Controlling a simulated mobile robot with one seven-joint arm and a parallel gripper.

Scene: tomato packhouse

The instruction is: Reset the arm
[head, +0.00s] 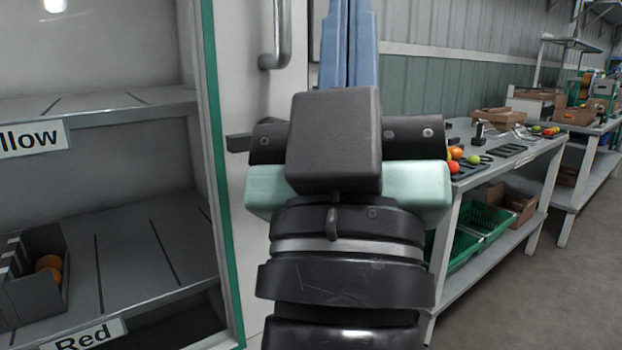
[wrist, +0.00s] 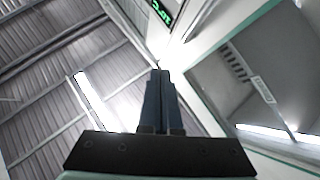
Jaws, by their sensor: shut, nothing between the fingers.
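My gripper (head: 348,42) stands upright in the middle of the head view, pointing up, with its blue fingers side by side and touching. The top of the fingers is cut off by the picture's edge. In the wrist view my gripper (wrist: 160,75) points toward the ceiling, shut, with nothing between the fingers. My arm hides what lies directly behind it in the head view.
A shelf cabinet (head: 150,97) with "llow" and "Red" labels stands at left; a dark crate (head: 40,290) with orange fruit is on its lower shelf. A metal handle (head: 278,35) is close beside my gripper. A workbench (head: 540,150) with tomatoes stands at right, with green crates (head: 490,220) below.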

